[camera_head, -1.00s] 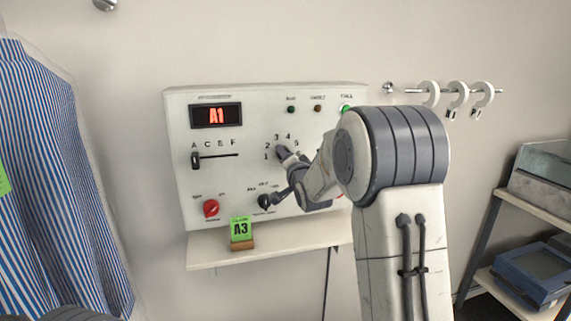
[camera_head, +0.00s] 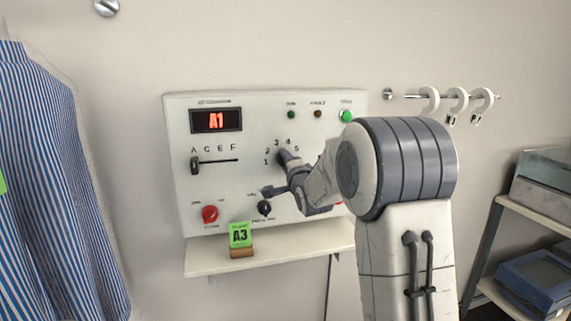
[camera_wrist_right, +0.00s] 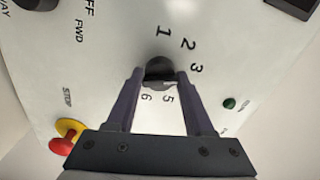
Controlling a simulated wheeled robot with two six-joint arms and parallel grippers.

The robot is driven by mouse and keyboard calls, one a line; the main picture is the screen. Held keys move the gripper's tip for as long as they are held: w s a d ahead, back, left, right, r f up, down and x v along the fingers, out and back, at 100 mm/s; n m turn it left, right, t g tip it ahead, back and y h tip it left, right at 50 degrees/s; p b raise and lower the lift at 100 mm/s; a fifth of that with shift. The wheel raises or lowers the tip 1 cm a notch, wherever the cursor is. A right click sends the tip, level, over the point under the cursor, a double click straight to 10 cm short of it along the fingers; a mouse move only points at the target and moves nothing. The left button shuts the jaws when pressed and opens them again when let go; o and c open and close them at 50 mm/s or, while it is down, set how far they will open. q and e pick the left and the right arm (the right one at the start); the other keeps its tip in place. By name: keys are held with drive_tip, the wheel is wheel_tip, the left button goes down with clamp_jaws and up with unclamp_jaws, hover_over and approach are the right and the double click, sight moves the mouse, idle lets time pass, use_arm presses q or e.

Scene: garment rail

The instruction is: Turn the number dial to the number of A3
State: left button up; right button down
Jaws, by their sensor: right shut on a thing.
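The white control panel (camera_head: 180,120) has a red display (camera_head: 216,120) that reads A1. A green tag (camera_head: 240,234) reading A3 stands on the shelf below. My right gripper (camera_wrist_right: 160,73) is shut on the black number dial (camera_wrist_right: 158,66), with one finger on each side of it in the wrist view. A small pale mark shows on the dial's lower right, but I cannot tell which number it points to. The numbers 1, 2, 3, 5 and 6 show around it. My left gripper is out of view.
A lettered slider (camera_head: 195,166) sits left of the dial, at A. A red knob (camera_head: 210,214) and a black knob (camera_head: 264,207) lie below. A striped shirt (camera_head: 55,180) hangs at left.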

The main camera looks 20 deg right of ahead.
drive_tip(key=shift+c, duration=1.6)
unclamp_jaws()
drive_tip(key=shift+s, duration=0.15)
drive_tip(key=s+a+b, duration=0.1)
drive_tip(key=s+b, duration=0.1)
drive_tip(key=s, duration=0.8)
drive_tip(key=shift+a, duration=0.3)
drive_tip(key=s+a+f+n+g+y+p, duration=0.15)
drive_tip(key=s+a+f+n+g, duration=0.3)
drive_tip(key=a, duration=0.45)
drive_tip(key=s+a+f+n+g+y+p, duration=0.1)
drive_tip(key=s+a+f+n+g+y, duration=0.25)
drive_tip(key=a+f+n, duration=0.45)
drive_tip(key=s+a+f+n+g+p, duration=0.1)
drive_tip(key=s+a+n+g, duration=0.1)
drive_tip(key=s, duration=0.7)
drive_tip(key=s+a+f+n+g+p, duration=0.1)
drive_tip(key=s+a+n+g, duration=0.2)
drive_tip(key=s+n, duration=0.3)
drive_tip(key=s+a+f+n+g+h+p, duration=0.1)
drive_tip(key=s+a+f+n+g, duration=0.1)
drive_tip(key=s, duration=1)
drive_tip(key=a+n+g, duration=0.1)
drive_tip(key=n+g, duration=0.1)
drive_tip(key=shift+a+n+g, duration=0.25)
drive_tip(key=shift+n+g, duration=0.1)
drive_tip(key=shift+g, duration=0.05)
